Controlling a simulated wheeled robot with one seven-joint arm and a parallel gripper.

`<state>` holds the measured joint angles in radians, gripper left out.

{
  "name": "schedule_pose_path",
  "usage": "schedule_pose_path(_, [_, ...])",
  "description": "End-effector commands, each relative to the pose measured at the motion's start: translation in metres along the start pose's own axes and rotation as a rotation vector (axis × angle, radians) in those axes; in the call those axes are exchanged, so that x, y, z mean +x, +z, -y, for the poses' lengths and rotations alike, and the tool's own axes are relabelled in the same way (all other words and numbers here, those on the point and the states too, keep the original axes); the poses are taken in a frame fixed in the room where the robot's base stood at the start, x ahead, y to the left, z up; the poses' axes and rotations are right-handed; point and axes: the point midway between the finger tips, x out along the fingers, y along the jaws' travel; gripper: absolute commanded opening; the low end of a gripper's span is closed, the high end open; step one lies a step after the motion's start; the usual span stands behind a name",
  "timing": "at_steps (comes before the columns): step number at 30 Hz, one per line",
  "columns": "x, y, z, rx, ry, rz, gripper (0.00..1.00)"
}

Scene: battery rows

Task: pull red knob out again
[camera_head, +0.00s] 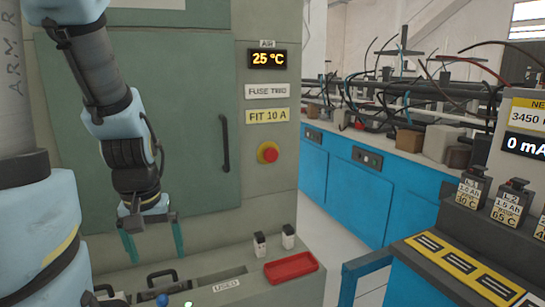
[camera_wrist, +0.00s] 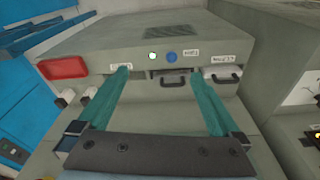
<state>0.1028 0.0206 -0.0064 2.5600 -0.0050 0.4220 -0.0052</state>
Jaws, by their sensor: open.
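The red knob (camera_head: 269,152) is a round red button on a yellow collar. It sits on the grey-green cabinet's front, below the "FIT 10 A" label. The frames do not show clearly whether it is pressed in or out. It is not visible in the wrist view. My gripper (camera_head: 156,256) hangs to the left of and lower than the knob, apart from it, with its teal fingers pointing down. The fingers also show spread apart in the wrist view (camera_wrist: 156,73), with nothing between them.
A cabinet door with a dark handle (camera_head: 225,143) is left of the knob. Below are a red tray (camera_head: 291,268), two small white-and-black blocks, a blue button (camera_wrist: 171,57) and drawer handles. Blue benches with cables stand to the right. The space before the knob looks clear.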

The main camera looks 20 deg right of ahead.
Motion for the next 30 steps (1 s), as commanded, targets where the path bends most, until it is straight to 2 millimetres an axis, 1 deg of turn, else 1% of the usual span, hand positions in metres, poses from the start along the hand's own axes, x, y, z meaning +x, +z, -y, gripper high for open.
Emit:
schedule_pose_path(2, [0.001, -0.001, -0.001, 0.001, 0.001, -0.002, 0.96])
schedule_pose_path(5, [0.007, -0.015, -0.011, 0.008, 0.016, -0.044, 0.96])
schedule_pose_path(8, [0.018, -0.053, -0.039, 0.019, 0.054, -0.157, 0.96])
schedule_pose_path(9, [0.023, -0.073, -0.055, 0.023, 0.073, -0.222, 0.96])
schedule_pose_path(11, [0.028, -0.107, -0.083, 0.025, 0.103, -0.335, 0.96])
schedule_pose_path(12, [0.03, -0.13, -0.103, 0.022, 0.12, -0.413, 0.96])
schedule_pose_path(14, [0.03, -0.161, -0.132, 0.015, 0.14, -0.532, 0.96])
schedule_pose_path(15, [0.029, -0.179, -0.151, 0.009, 0.148, -0.608, 0.96])
schedule_pose_path(17, [0.026, -0.202, -0.178, -0.006, 0.154, -0.722, 0.96])
schedule_pose_path(18, [0.022, -0.216, -0.195, -0.019, 0.155, -0.797, 0.96])
schedule_pose_path(19, [0.019, -0.224, -0.208, -0.028, 0.154, -0.852, 0.96])
schedule_pose_path(21, [0.012, -0.238, -0.237, -0.055, 0.143, -0.977, 0.96])
schedule_pose_path(24, [-0.001, -0.246, -0.274, -0.1, 0.113, -1.141, 0.96])
schedule_pose_path(27, [-0.013, -0.242, -0.3, -0.146, 0.073, -1.272, 0.96])
schedule_pose_path(30, [-0.023, -0.233, -0.317, -0.186, 0.034, -1.364, 0.96])
